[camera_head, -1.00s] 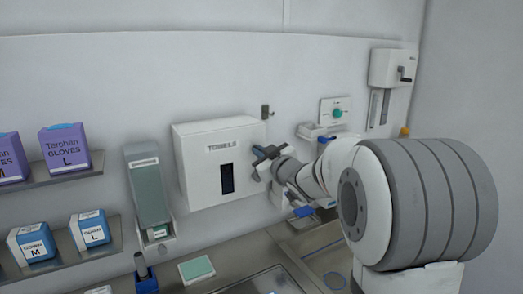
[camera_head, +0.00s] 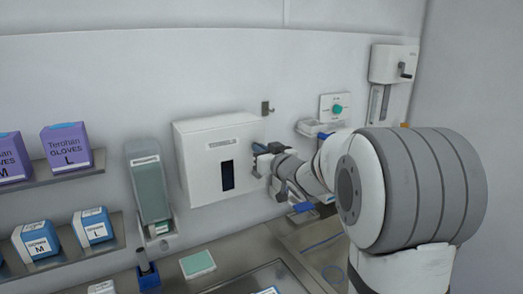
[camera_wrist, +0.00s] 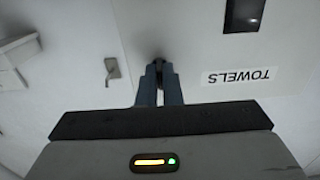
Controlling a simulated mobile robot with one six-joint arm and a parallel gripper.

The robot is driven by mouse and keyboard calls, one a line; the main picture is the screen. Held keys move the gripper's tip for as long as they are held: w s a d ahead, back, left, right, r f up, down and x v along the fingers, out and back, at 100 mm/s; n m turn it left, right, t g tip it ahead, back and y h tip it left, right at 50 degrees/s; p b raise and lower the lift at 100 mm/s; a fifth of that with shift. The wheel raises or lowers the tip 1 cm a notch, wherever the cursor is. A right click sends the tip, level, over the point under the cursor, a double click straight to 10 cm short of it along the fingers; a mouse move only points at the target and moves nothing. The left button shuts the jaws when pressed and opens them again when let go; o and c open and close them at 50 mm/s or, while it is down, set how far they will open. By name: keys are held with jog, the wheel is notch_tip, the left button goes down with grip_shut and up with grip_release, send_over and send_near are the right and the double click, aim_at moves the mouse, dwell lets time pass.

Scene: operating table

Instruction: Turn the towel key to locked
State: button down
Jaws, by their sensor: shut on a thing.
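The white towel dispenser (camera_head: 203,178) is on the back wall, with a dark window and a label; in the wrist view its TOWELS label (camera_wrist: 240,76) appears upside down. My gripper (camera_head: 258,148) is at the dispenser's right side in the head view. In the wrist view my gripper (camera_wrist: 159,72) has its two blue-grey fingers nearly together on a small dark key (camera_wrist: 158,62) at the dispenser's face. The fingers hide most of the key, so I cannot tell its turn angle.
A small metal hook (camera_head: 267,108) is on the wall above right of the dispenser. A soap dispenser (camera_head: 150,190) is to the left, and glove boxes (camera_head: 67,146) are on shelves farther left. A panel with a green knob (camera_head: 337,108) is right. The counter (camera_head: 235,265) lies below.

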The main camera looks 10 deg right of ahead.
jog(key=c, duration=1.6)
grip_release()
jog(key=b+v, duration=0.2)
jog(key=v, duration=0.6)
jog(key=shift+w, duration=0.1)
